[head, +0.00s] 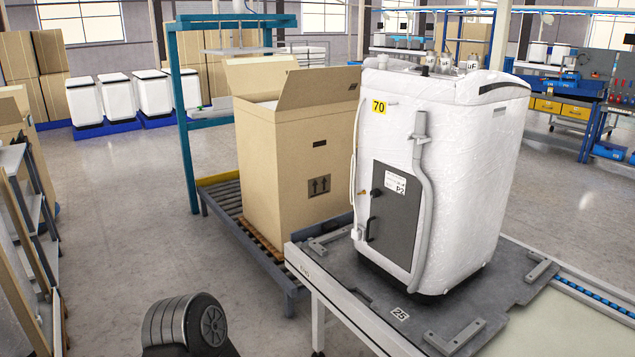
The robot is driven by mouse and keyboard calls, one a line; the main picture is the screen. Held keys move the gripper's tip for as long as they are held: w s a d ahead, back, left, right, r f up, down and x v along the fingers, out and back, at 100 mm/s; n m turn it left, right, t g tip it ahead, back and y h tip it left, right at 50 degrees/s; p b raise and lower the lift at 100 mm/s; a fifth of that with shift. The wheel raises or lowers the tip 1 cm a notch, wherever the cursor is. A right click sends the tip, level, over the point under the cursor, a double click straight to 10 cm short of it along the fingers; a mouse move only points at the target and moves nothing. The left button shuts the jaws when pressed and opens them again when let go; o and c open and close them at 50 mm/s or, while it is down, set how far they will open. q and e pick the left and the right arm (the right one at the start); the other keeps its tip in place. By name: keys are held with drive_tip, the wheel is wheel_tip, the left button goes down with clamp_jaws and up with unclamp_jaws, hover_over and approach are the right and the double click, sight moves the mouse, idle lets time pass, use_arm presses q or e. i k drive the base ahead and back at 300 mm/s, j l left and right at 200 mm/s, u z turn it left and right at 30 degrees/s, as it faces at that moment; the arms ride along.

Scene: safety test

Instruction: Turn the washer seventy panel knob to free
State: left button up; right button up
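The washer (460,170) is a white, wrapped-looking appliance with a yellow "70" tag (379,107). It stands upright on a dark plate (345,268) on a bench. On its front is a dark grey panel (400,232) with a white label marked "P2" (396,184). A small black knob (377,193) sits at the panel's upper left, and a black handle (370,229) is below it. The knob's exact setting is too small to read. A dark link of my own arm shows at the bottom left, well apart from the washer. Neither gripper is in view.
A grey hose (420,170) runs down the washer's front, along the panel's right side. An open cardboard box (290,160) stands on a roller conveyor (245,235) left of the washer. A teal frame (184,120) rises behind. The floor at the left is mostly clear.

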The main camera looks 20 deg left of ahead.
sight(375, 193)
drive_tip(key=z, duration=0.2)
drive_tip(key=i+j+z, duration=0.1)
drive_tip(key=j+z, duration=0.2)
drive_tip(key=i+j+z, duration=0.1)
drive_tip(key=j+z, duration=0.2)
drive_tip(key=j, duration=0.15)
drive_tip(key=j+z, duration=0.5)
drive_tip(key=j, duration=2.2)
